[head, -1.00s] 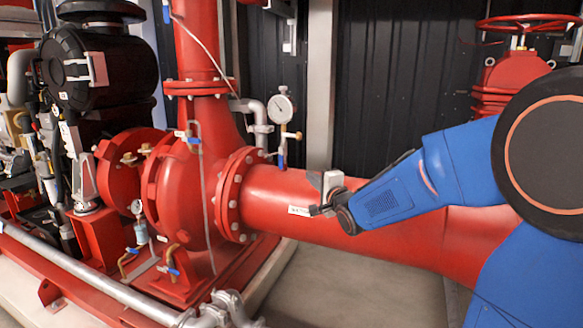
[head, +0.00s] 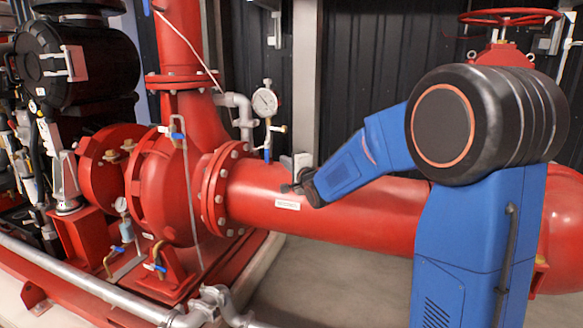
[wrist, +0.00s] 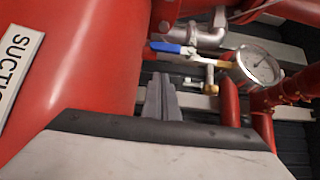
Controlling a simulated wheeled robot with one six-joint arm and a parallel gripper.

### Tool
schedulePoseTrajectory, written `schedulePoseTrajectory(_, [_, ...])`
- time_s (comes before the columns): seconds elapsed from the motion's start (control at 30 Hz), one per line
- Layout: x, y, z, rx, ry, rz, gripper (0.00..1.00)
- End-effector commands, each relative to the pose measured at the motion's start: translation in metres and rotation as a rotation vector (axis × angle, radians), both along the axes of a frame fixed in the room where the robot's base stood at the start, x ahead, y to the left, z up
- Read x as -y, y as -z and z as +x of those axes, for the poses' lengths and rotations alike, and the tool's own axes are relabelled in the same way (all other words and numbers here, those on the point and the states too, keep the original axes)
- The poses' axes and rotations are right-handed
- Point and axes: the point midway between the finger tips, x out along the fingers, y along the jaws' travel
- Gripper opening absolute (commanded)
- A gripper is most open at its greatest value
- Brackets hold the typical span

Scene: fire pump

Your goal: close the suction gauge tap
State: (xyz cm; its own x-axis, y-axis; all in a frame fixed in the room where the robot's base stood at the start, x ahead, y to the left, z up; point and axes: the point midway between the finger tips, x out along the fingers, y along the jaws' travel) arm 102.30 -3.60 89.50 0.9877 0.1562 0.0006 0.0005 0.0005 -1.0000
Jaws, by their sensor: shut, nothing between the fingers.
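The suction gauge (head: 265,102) is a round white dial above the red suction pipe, right of the pump. Its tap has a blue lever (head: 267,153) that hangs down in line with the thin gauge pipe. In the wrist view the gauge (wrist: 260,66) is at right and the blue lever (wrist: 172,48) points left along its brass stem. My gripper (wrist: 160,82) is shut and empty. In the wrist view its grey fingertips lie just below the lever, with no contact visible. In the head view my wrist is right of the tap, over the pipe; the fingertips are unclear.
The red suction pipe (head: 370,205) with a white label (head: 288,205) runs below my wrist. A grey bent pipe (head: 243,115) stands just left of the gauge. Other blue-handled taps (head: 176,134) are on the pump. Floor shows free below the pipe.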

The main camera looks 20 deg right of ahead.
Motion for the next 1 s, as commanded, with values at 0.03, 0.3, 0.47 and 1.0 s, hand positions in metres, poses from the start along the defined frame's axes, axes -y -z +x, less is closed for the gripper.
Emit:
schedulePoseTrajectory(0.03, [-0.004, 0.001, 0.007, -0.001, -0.002, 0.0, 0.0])
schedulePoseTrajectory(0.3, [-0.029, 0.0, 0.023, -0.001, -0.002, -0.001, 0.0])
schedulePoseTrajectory(0.47, [-0.033, 0.0, 0.026, -0.001, 0.0, 0.0, 0.0])
schedulePoseTrajectory(1.0, [-0.039, 0.006, 0.03, -0.001, 0.0, -0.001, 0.0])
